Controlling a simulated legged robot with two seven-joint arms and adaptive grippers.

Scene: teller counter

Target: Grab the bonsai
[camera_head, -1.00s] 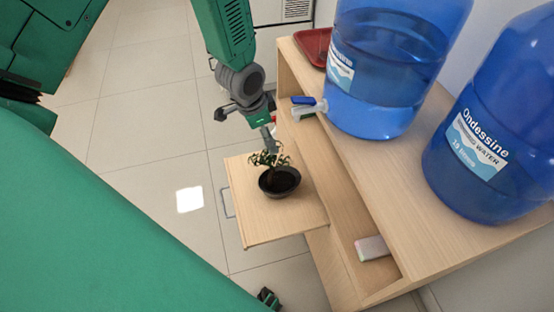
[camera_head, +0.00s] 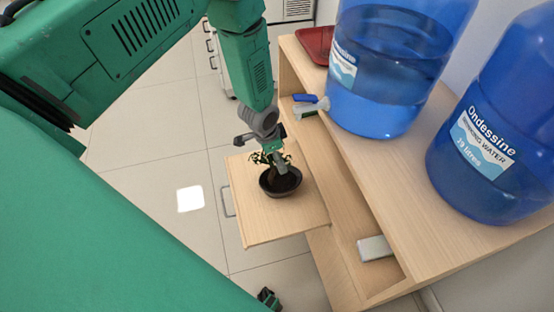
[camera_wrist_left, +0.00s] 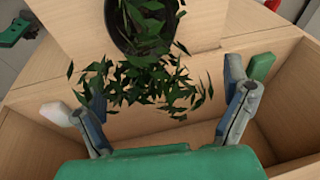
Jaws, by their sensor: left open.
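The bonsai, a small green-leaved tree in a dark round pot (camera_head: 280,183), stands on a pulled-out light wood shelf (camera_head: 258,224). My left gripper (camera_head: 279,166) is directly over the bonsai and hides part of its foliage. In the left wrist view, the leaves (camera_wrist_left: 150,82) spread between the two parted fingers of my left gripper (camera_wrist_left: 165,100), and the dark pot (camera_wrist_left: 128,35) shows beyond them. The fingers are open with nothing clamped between them.
Two large blue water bottles (camera_head: 385,75) and (camera_head: 500,150) stand on the wooden counter (camera_head: 385,170) to the right. A small pale block (camera_head: 374,248) lies in the lower compartment. A red tray (camera_head: 316,44) sits behind.

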